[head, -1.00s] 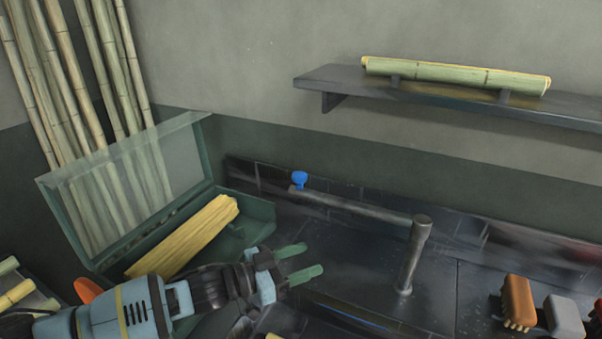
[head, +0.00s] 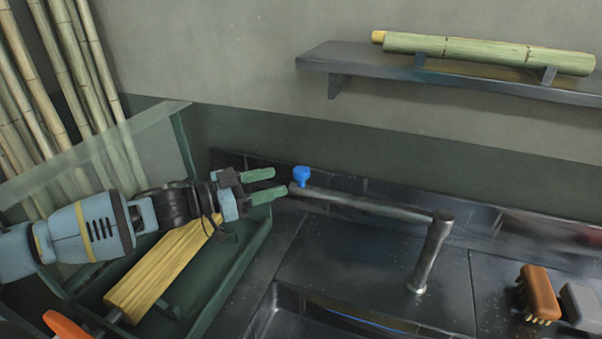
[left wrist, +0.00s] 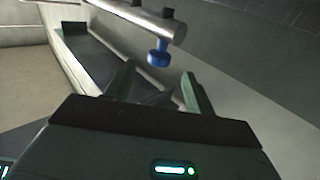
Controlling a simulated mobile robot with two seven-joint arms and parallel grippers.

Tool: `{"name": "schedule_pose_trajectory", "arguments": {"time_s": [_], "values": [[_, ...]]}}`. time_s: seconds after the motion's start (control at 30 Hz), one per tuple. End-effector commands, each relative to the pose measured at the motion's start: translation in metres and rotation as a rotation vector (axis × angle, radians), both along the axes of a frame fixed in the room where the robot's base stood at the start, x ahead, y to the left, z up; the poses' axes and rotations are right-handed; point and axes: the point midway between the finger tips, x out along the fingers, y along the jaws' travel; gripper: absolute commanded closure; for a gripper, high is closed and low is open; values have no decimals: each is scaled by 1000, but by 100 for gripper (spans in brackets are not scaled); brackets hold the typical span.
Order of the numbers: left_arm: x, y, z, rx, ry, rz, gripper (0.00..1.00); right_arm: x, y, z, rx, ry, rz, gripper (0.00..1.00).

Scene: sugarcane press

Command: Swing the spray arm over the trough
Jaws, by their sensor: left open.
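The spray arm (head: 370,204) is a grey metal tube on an upright post (head: 430,255), with a blue knob (head: 301,175) near its free left end. It points left along the back of the counter. The trough (head: 350,318) is a dark basin at the bottom of the head view, partly cut off. My left gripper (head: 264,184) is open and empty, its green fingers just left of the blue knob and apart from it. In the left wrist view the blue knob (left wrist: 158,54) shows beyond and between the two fingertips (left wrist: 158,80). My right gripper is not in view.
A wall shelf (head: 450,82) carries a green cane piece (head: 480,50). An orange brush (head: 538,292) lies at the right. The counter between bin and post is clear.

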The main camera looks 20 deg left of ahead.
Motion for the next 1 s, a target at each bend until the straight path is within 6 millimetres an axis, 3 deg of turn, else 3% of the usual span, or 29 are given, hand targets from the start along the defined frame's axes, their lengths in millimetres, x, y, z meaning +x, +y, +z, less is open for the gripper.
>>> {"name": "schedule_pose_trajectory", "arguments": {"time_s": [0.6,0.97,1.0], "values": [[49,-54,0,1,-1,-1,46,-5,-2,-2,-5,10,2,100],[53,-57,0,1,0,0,46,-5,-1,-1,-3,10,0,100],[52,-57,0,1,0,0,50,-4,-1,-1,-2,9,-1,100]]}}
